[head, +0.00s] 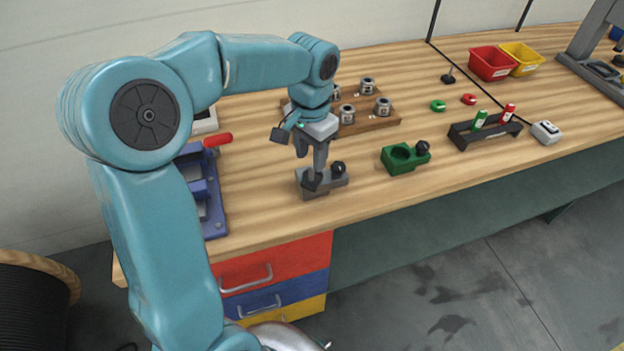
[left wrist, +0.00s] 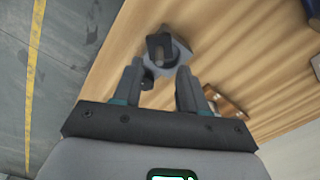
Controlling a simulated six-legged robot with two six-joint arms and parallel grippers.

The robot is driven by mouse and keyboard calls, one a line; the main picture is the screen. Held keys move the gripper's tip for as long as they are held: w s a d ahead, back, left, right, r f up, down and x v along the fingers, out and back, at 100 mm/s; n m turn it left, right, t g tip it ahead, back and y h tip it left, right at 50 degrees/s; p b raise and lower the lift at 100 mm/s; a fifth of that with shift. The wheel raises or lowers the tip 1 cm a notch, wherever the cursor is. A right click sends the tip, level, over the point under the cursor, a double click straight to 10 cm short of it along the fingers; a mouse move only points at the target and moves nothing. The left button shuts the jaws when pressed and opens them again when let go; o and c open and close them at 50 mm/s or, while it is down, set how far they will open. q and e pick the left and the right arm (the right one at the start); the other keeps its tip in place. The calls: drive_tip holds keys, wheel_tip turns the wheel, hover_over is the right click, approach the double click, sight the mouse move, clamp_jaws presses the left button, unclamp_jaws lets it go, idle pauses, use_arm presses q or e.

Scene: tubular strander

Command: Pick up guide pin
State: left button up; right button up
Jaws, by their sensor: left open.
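My left gripper (head: 314,178) is open and points down over a grey block (head: 334,182) with a black knob (head: 338,167) near the table's front edge. In the left wrist view, the open fingers (left wrist: 160,82) show with the grey block (left wrist: 181,55) just beyond their tips. A dark, pin-like piece (left wrist: 158,44) shows at the block; it looks like the guide pin, but I cannot tell for sure. In the head view the fingers hide most of the block's middle. No contact can be made out. My right gripper is not in view.
A green block (head: 397,163) with a hole and a black knob stands to the right. A wooden board (head: 378,122) with several metal pieces lies behind. A blue fixture (head: 213,215) is at left. A dark rack (head: 484,136) and red and yellow bins (head: 491,64) are farther right.

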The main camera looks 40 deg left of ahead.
sight(311, 168)
use_arm(q)
drive_tip(key=f, duration=0.5)
drive_tip(key=shift+w, duration=0.2)
drive_tip(key=shift+s+d+r, duration=0.1)
drive_tip(key=shift+s, duration=0.15)
drive_tip(key=shift+w, duration=0.2)
clamp_jaws()
drive_tip(key=shift+s, duration=0.1)
